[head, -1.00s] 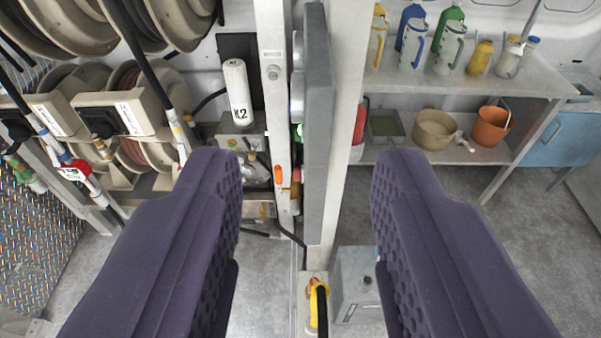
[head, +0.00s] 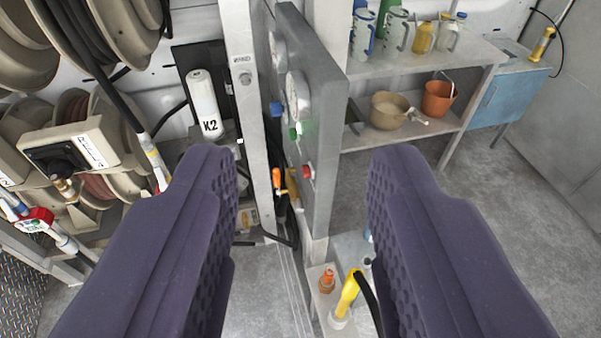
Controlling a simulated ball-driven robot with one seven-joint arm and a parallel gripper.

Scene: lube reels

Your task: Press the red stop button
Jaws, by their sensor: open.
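A grey upright panel (head: 325,115) stands in the middle of the head view, seen at a steep angle. Its left-facing side carries white round gauges (head: 298,97), a green knob or button (head: 295,132) and a blue one (head: 276,109). Low on that side is a small red button (head: 308,172), seen nearly side-on. My gripper (head: 303,168) is open and empty, its two purple padded fingers wide apart. In the picture, the red button lies between the fingertips, farther off than they are. Nothing touches it.
A white post (head: 245,90) stands just left of the panel. Hose reels (head: 75,150) fill the left. A shelf (head: 410,128) with cans and pots is at right, a blue cabinet (head: 508,97) beyond. A yellow-handled item (head: 347,292) stands below the panel.

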